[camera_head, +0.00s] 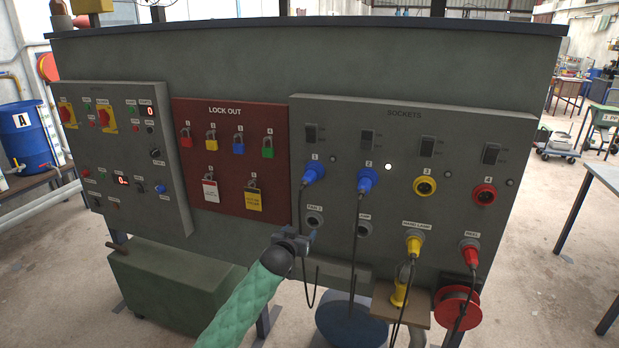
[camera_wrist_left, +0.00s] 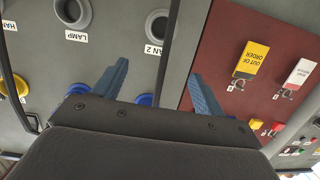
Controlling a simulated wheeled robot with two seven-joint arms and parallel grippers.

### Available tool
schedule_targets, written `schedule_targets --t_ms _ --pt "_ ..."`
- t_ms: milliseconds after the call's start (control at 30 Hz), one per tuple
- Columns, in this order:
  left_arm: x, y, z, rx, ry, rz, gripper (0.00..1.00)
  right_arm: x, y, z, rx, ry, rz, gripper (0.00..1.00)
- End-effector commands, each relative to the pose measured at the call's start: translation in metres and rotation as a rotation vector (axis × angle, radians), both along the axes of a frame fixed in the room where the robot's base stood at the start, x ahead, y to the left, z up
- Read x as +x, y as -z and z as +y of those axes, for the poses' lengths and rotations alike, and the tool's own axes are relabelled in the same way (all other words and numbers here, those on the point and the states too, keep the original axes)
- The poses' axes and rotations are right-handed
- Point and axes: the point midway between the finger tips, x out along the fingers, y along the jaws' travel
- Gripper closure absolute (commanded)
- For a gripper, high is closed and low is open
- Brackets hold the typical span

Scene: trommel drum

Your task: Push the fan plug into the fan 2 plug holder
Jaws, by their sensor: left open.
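The blue plug (camera_head: 313,173) with a black cable sits in socket 1, and a similar blue plug (camera_head: 367,179) sits in socket 2; neither is labelled as the fan plug. The grey FAN 2 plug holder (camera_head: 314,220) is below socket 1 and looks empty; it also shows in the left wrist view (camera_wrist_left: 157,24). My left gripper (camera_head: 309,236) is open just below and left of that holder. In the wrist view a black cable runs between its fingers (camera_wrist_left: 160,72); contact cannot be told. The blue plugs there are mostly hidden behind the gripper body.
The empty LAMP holder (camera_head: 364,229) is to the right. Yellow (camera_head: 414,244) and red (camera_head: 470,252) plugs sit in holders further right. The red lock-out board (camera_head: 228,195) with padlocks is at the left. Black cables hang in front of the grey socket panel (camera_head: 330,255).

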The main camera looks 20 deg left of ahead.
Motion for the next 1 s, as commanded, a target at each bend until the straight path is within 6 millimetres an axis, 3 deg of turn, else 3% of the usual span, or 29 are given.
schedule_targets --t_ms 33,100,200,333,500,1000 --pt "0.006 -0.03 0.001 -0.003 0.002 -0.04 0.29 -0.003 0.001 0.002 0.002 0.001 0.001 0.64" --pt "0.01 -0.063 0.001 -0.01 0.006 -0.086 0.29 -0.004 0.002 0.004 0.004 0.0 0.0 0.64" --pt "0.014 -0.099 0.002 -0.017 0.01 -0.136 0.29 -0.006 0.004 0.008 0.009 0.002 -0.002 0.64" --pt "0.015 -0.13 0.001 -0.024 0.015 -0.178 0.29 -0.008 0.006 0.011 0.012 0.003 0.0 0.64" --pt "0.016 -0.142 0.001 -0.028 0.017 -0.195 0.29 -0.005 0.005 0.014 0.015 0.004 -0.002 0.64" --pt "0.025 -0.142 0.001 -0.027 0.016 -0.196 0.29 -0.001 0.005 0.002 0.002 0.0 -0.002 0.64"
